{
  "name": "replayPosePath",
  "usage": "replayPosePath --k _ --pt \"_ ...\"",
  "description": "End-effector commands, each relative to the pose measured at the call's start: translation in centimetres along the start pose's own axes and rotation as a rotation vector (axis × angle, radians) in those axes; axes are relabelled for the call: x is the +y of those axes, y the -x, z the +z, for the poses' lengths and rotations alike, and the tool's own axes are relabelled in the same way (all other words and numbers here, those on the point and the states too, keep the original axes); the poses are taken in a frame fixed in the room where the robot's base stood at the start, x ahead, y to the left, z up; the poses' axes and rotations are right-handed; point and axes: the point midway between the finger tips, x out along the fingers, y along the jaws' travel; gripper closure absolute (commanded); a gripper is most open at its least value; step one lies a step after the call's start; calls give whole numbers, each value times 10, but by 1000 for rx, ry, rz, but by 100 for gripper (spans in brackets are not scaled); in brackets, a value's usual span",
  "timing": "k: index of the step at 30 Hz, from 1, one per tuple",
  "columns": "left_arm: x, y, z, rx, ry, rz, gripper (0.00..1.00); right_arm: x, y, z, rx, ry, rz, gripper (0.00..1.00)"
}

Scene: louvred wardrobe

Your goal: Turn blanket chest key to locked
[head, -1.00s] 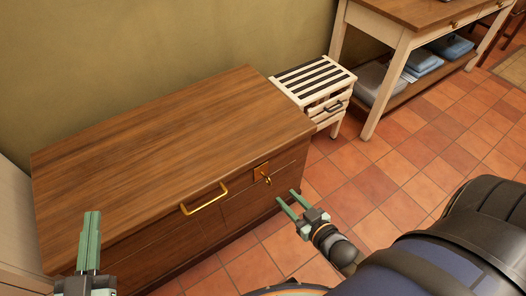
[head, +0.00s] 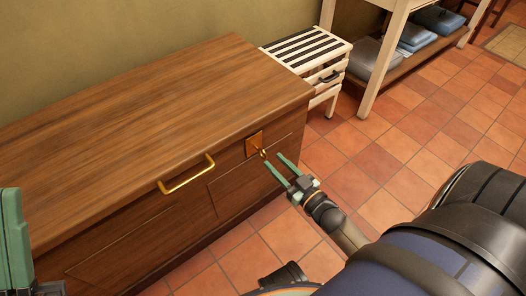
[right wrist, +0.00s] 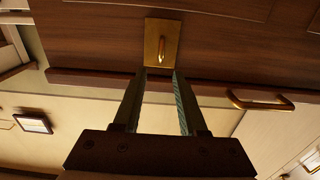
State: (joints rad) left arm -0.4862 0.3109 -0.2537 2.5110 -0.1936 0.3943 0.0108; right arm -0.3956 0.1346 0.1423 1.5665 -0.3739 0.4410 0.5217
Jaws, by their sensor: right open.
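The wooden blanket chest (head: 130,130) stands against the wall. A brass lock plate (head: 254,144) on its front, near the right end, carries a small brass key (head: 263,153). In the right wrist view the key (right wrist: 162,50) juts from the plate (right wrist: 150,42), its bow looking upright and narrow. My right gripper (head: 273,160) is open, its fingertips just short of the key. In the right wrist view its fingertips (right wrist: 160,73) lie to either side of the key's line, with nothing between them. My left gripper (head: 14,240) is at the left edge, partly cut off, fingers together and empty.
A brass pull handle (head: 187,175) sticks out of the chest front left of the lock. A white slatted stool (head: 308,58) stands beyond the chest's right end, near a table with folded cloths (head: 415,35). The tiled floor (head: 370,165) right of the chest is clear.

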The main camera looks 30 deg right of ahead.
Motion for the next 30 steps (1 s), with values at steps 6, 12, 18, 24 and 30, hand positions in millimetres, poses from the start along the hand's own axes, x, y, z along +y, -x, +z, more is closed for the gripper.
replayPosePath --k 6,12,18,24,30 --pt "8 12 14 -11 -9 6 100 0 -42 3 1 1 -1 59" --pt "10 16 19 -17 -15 9 100 0 -62 2 -1 1 0 59" --pt "11 16 19 -19 -16 10 100 0 -66 1 -2 0 0 59" --pt "11 16 19 -19 -15 10 100 0 -66 1 -3 0 0 64" --pt "11 16 19 -18 -14 10 100 0 -66 1 -2 0 0 87"
